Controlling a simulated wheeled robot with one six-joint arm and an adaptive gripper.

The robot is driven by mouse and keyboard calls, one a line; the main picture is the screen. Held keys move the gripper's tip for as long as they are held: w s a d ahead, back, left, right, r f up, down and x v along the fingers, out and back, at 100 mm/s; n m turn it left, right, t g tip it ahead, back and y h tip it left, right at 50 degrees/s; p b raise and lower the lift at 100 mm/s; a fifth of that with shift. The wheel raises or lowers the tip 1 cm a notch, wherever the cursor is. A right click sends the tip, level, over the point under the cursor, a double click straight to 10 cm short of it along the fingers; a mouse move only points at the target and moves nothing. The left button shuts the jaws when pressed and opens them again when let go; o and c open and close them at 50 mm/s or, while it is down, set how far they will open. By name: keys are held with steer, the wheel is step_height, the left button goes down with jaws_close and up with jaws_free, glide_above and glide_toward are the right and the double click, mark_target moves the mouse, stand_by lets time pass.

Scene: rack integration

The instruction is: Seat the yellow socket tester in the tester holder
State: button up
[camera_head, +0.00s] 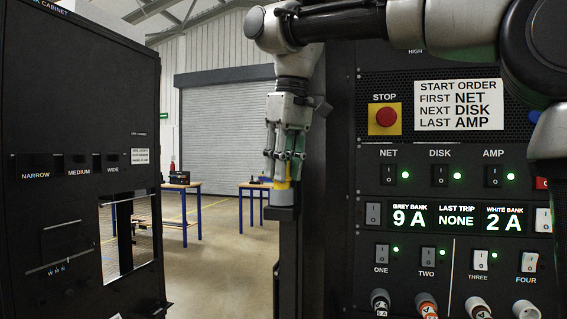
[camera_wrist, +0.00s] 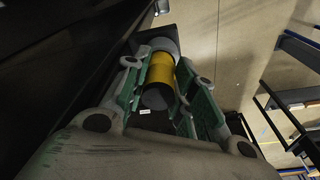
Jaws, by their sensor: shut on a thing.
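The yellow socket tester (camera_head: 281,172) is upright between the fingers of my gripper (camera_head: 284,163), with a grey lower end below the yellow band. In the wrist view the tester (camera_wrist: 161,72) shows a yellow body, a dark near end and a grey far end. My gripper (camera_wrist: 160,85) is shut on it, with green-lined fingers on both sides. The grey end is at a black ledge on top of a dark post (camera_head: 284,214), which looks like the tester holder; its black top (camera_wrist: 145,38) shows in the wrist view. I cannot tell how deep the grey end sits.
A black rack panel (camera_head: 460,165) with switches, a red stop button (camera_head: 386,117) and plugs stands close on the right. A dark cabinet (camera_head: 80,200) stands on the left. Blue-legged tables (camera_head: 183,188) are behind, with open floor between.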

steer(key=shift+f, duration=0.55)
steer(key=o, duration=1.1)
steer(key=r, duration=0.4)
steer(key=s+r, duration=0.1)
steer(key=r, duration=0.3)
steer(key=d+r, duration=0.1)
steer(key=r, duration=0.3)
steer(key=shift+s+d, duration=0.1)
steer(key=shift+s, duration=0.15)
steer(key=shift+s+f, duration=0.1)
